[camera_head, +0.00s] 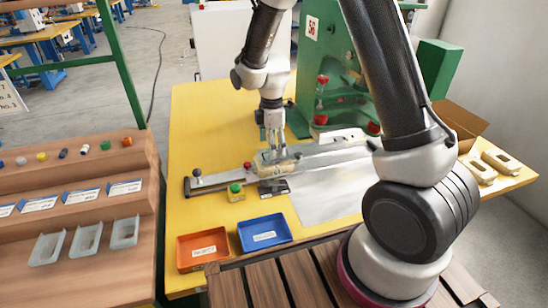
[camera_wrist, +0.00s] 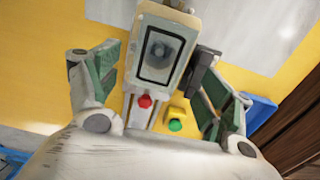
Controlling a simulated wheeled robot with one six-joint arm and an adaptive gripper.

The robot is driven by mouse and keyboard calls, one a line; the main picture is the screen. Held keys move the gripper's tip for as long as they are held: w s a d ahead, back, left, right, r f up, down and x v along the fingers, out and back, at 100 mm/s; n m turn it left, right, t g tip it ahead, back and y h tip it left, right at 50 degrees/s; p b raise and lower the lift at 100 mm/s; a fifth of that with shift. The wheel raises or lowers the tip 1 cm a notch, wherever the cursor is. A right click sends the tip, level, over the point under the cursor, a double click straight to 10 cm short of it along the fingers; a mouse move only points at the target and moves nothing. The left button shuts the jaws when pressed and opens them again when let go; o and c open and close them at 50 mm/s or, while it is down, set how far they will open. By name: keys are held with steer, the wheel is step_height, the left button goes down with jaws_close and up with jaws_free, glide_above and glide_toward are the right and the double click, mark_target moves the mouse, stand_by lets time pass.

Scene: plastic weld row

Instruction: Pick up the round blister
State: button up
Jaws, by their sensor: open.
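What looks like the round blister (camera_wrist: 160,48) is a grey round shape inside a dark rectangular outline, on top of a cream block on the slide. In the head view the cream block (camera_head: 283,163) sits on the metal slide, directly under my gripper (camera_head: 273,146). My gripper also shows in the wrist view (camera_wrist: 155,82), its green-padded fingers spread wide on either side of the block. The fingers are open and hold nothing. Whether either finger touches the block cannot be told. The blister's edges are too blurred to make out.
A green press (camera_head: 335,65) stands behind the slide. A yellow button box (camera_head: 236,192), a red bin (camera_head: 203,248) and a blue bin (camera_head: 264,232) lie in front. A cardboard box (camera_head: 462,122) is at right. A wooden rack (camera_head: 75,225) is at left. The table's back left is clear.

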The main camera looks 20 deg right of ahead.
step_height(320, 180, down, 4)
steer(key=shift+w+d+f, duration=0.15)
steer(key=c, duration=0.8)
step_height(320, 180, up, 15)
steer(key=shift+r, duration=0.1)
stand_by(0.7)
